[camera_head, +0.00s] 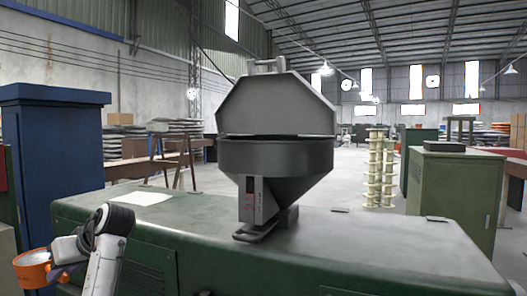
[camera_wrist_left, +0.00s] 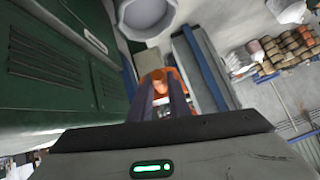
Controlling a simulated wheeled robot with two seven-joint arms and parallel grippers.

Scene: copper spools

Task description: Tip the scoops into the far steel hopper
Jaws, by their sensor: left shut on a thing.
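A grey steel hopper (camera_head: 277,158) stands on a green machine cabinet in the middle of the head view. Its octagonal lid (camera_head: 277,104) is tilted up, and its funnel body narrows to a control box. My left gripper (camera_head: 63,258) is at the lower left, apart from the hopper and near the cabinet's left end. It is shut on an orange scoop (camera_head: 33,270), which also shows in the left wrist view (camera_wrist_left: 178,77) beyond the fingers. I cannot clearly tell what the scoop holds. My right gripper is not in view.
The green cabinet (camera_head: 370,240) fills the foreground, with a white sheet (camera_head: 147,198) on its left top. A blue cabinet (camera_head: 65,150) stands at the left. Behind are cream spool stacks (camera_head: 375,165) and a green box (camera_head: 452,195). A grey round vessel (camera_wrist_left: 148,14) shows in the wrist view.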

